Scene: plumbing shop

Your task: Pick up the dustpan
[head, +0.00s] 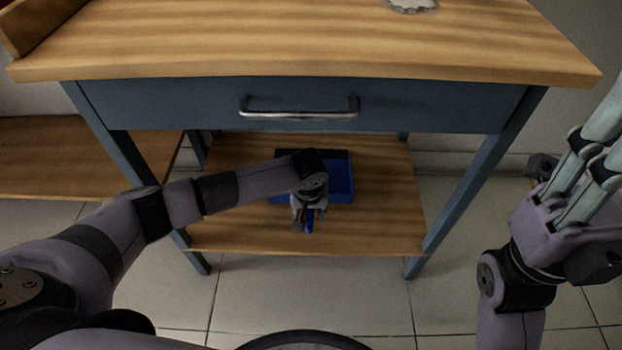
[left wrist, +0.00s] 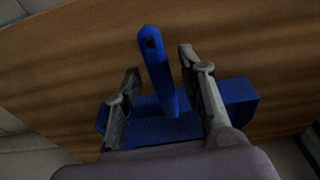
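The blue dustpan (head: 342,181) lies on the lower wooden shelf of the workbench. Its handle (head: 310,221) points toward me, below my left gripper (head: 309,225). In the left wrist view, the dustpan's pan (left wrist: 235,97) lies behind the fingers, and its handle (left wrist: 155,65) rises between them. My left gripper (left wrist: 160,90) is open, with one finger on each side of the handle and visible gaps. My left wrist hides part of the pan in the head view.
The workbench has a blue drawer with a metal handle (head: 299,108) above the lower shelf (head: 388,215). Its legs (head: 478,180) stand on both sides. Another wooden shelf (head: 80,155) is at the left. A grey jagged object (head: 412,4) lies on the top. The tiled floor in front is clear.

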